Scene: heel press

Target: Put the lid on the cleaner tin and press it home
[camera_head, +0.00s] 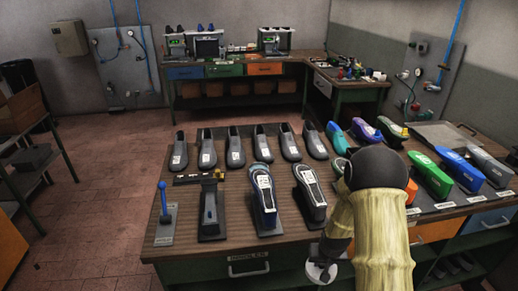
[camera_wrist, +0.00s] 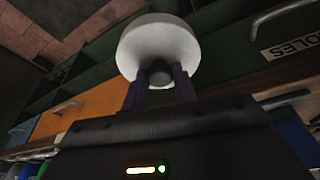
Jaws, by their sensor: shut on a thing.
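A white round piece with a grey knob, which looks like the lid (camera_wrist: 156,35), fills the upper middle of the wrist view. My gripper (camera_wrist: 159,73) is shut on its knob between two dark fingers. In the head view a pale rounded shape, apparently the same lid (camera_head: 320,272), shows low in front of the bench's front edge, beside my arm. My arm hides part of this area. I cannot make out the cleaner tin in either view.
The workbench (camera_head: 160,238) carries rows of grey shoe forms (camera_head: 207,150), two shoes on stands (camera_head: 264,200), a blue-handled tool (camera_head: 164,205) and coloured shoes (camera_head: 428,172) at right. Drawers (camera_head: 249,267) line its front. Red floor (camera_head: 100,195) is clear at left.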

